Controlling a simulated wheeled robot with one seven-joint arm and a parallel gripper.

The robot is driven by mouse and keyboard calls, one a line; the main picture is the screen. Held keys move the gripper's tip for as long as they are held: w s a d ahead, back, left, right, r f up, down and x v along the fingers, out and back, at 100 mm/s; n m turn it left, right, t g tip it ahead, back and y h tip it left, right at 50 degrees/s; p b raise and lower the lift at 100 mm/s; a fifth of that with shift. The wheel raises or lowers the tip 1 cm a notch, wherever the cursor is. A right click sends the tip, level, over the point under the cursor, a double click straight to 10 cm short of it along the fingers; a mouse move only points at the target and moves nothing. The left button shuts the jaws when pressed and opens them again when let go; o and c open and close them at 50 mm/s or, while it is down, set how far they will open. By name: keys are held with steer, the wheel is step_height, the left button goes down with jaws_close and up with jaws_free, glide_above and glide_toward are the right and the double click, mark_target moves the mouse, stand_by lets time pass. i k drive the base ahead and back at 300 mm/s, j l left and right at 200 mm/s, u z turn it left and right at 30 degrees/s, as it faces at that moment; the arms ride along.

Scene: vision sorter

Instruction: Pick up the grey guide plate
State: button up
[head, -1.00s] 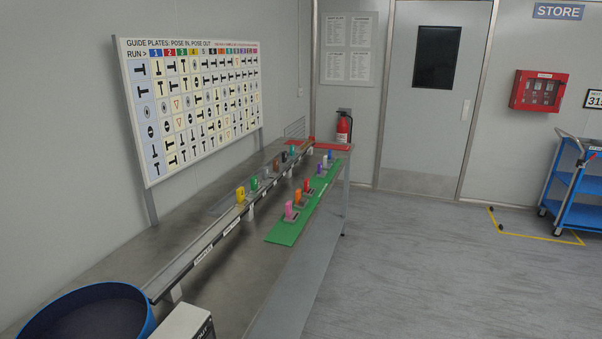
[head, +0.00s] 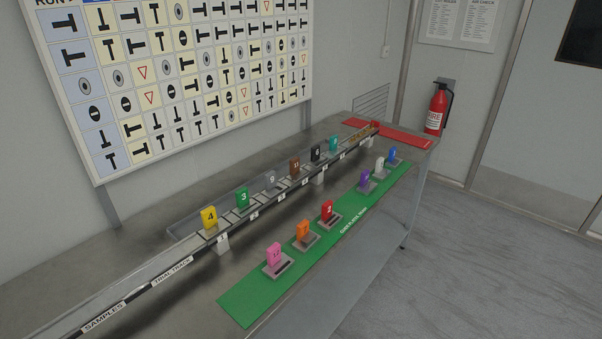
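A grey guide plate (head: 271,180), which seems to be marked 9, stands upright on the track (head: 172,262) along the bench. It is between the green plate (head: 243,197) and the brown plate (head: 294,167). A paler, whitish-grey plate (head: 378,164) stands in a holder on the green mat (head: 262,298), between the purple plate (head: 365,180) and the blue plate (head: 393,154). My gripper is not in view.
Orange (head: 302,230), pink (head: 273,255) and red (head: 327,210) plates stand on the mat's near half. Yellow (head: 209,218), black and teal plates stand on the track. A chart board (head: 98,178) is behind. Floor right of the bench (head: 480,270) is clear.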

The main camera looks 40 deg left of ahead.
mark_target(273, 188)
steer(key=i+u, duration=0.25)
steer(key=i, duration=0.25)
steer(key=i+l+u, duration=0.15)
steer(key=i+u, duration=0.15)
steer(key=i, duration=0.15)
steer(key=i+u, duration=0.15)
steer(key=u, duration=0.3)
steer(key=i+u, duration=0.15)
steer(key=u, duration=0.25)
steer(key=i+l+u, duration=0.1)
steer(key=u, duration=0.35)
steer(key=i+l+u, duration=0.15)
steer(key=u, duration=0.25)
steer(key=i+l+u, duration=0.1)
steer(key=u, duration=0.3)
steer(key=i+l+u, duration=0.15)
steer(key=i+u, duration=0.2)
steer(key=i+l+u, duration=0.15)
steer(key=u, duration=0.25)
